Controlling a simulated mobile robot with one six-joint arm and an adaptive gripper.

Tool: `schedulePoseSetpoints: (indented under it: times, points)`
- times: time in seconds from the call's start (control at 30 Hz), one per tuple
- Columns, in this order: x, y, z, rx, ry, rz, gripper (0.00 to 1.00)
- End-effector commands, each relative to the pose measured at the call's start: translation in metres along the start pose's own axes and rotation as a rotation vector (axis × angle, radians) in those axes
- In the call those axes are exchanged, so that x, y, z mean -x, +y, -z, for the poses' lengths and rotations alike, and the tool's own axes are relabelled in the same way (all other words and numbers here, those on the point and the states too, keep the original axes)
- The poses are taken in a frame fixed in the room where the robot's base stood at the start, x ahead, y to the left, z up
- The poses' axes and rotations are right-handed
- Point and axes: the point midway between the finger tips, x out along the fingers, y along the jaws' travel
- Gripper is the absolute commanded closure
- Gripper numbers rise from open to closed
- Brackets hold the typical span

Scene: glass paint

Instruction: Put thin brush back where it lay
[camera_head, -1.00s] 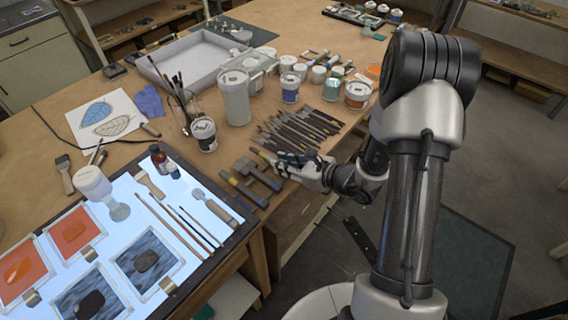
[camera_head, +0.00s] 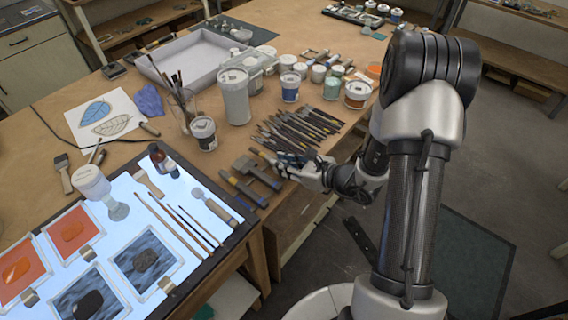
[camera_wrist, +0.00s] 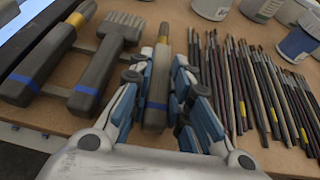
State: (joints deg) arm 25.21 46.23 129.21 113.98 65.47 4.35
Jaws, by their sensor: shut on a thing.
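The thin brush (camera_wrist: 161,57), with a grey handle, a blue band and a brass-coloured ferrule, is between my gripper's fingers in the wrist view. My gripper (camera_wrist: 160,85) is shut on its handle, at the front edge of the wooden table. In the head view my gripper (camera_head: 290,161) is low over that edge, and its fingers hide most of the brush. I cannot tell whether the brush touches the table.
Blue-banded wide brushes (camera_wrist: 105,62) lie close on the left. Many slender brushes (camera_wrist: 245,80) lie close on the right. Jars (camera_head: 290,88) stand behind. A lit panel (camera_head: 130,225) with painted glass is at the left. The table's front edge runs below my gripper.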

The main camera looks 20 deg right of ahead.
Motion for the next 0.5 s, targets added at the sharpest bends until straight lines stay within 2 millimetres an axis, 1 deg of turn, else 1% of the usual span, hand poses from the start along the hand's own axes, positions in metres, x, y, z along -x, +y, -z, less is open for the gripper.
schedulePoseSetpoints:
  times: [0.1, 0.13, 0.4, 0.5]
  points:
    - [-0.0005, 0.0, 0.0011, 0.0, 0.0, 0.0, 1.0]
    - [-0.0005, 0.0, 0.0011, 0.0, 0.0, 0.0, 0.81]
    - [-0.0003, 0.0, 0.0008, 0.0, 0.0, 0.0, 0.63]
    - [-0.0003, 0.0, 0.0008, 0.0, 0.0, 0.0, 0.59]
